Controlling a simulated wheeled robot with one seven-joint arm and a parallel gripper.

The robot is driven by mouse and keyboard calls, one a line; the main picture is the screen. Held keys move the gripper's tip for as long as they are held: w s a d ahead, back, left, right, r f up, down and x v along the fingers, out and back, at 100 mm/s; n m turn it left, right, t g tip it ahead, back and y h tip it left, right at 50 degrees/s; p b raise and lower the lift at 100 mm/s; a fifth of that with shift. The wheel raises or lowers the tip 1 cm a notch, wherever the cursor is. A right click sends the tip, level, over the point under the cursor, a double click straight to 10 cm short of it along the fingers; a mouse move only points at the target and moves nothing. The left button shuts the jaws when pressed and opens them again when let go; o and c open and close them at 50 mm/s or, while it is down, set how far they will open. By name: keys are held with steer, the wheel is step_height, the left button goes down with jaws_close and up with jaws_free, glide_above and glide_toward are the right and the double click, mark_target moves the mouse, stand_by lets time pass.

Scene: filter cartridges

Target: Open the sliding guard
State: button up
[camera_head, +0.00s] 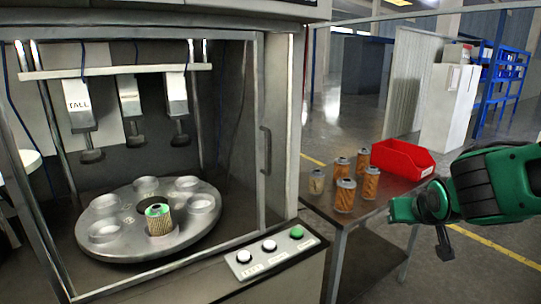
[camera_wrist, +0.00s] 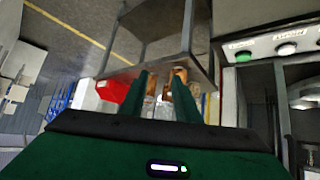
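The sliding guard (camera_head: 240,130) is a metal-framed clear panel on the front of the machine, in the head view. Its dark vertical handle (camera_head: 266,150) is at the right end of the opening, near the right post. The guard appears to be across the front; the clear pane's exact extent is hard to tell. My green gripper (camera_head: 402,209) is at the right, over the side table's right end, well apart from the handle and pointing left. In the wrist view its two fingers (camera_wrist: 162,92) are apart with nothing held between them. The handle is not seen in the wrist view.
Behind the guard, a round turntable (camera_head: 120,238) carries cups and one green-topped cartridge (camera_head: 158,220), below three hanging heads. A button panel (camera_head: 270,254) juts out below. The side table (camera_head: 330,212) holds several orange-brown cartridges (camera_head: 345,195) and a red bin (camera_head: 403,160).

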steer(key=w+a+r+n+t+y, duration=0.2)
steer(key=a+r+y, duration=0.15)
steer(key=a, duration=0.65)
steer(key=w+a+r+n+t+y, duration=0.2)
steer(key=w+a+r+t, duration=0.15)
steer(key=a, duration=0.65)
steer(key=w+a+r+n+t+y, duration=0.25)
steer(key=a+r, duration=0.25)
steer(key=a, duration=0.5)
glide_above(270, 171)
steer(key=shift+w+f+g+y, duration=0.25)
steer(key=shift+w+g+y, duration=0.15)
steer(key=shift+w, duration=0.05)
jaws_close()
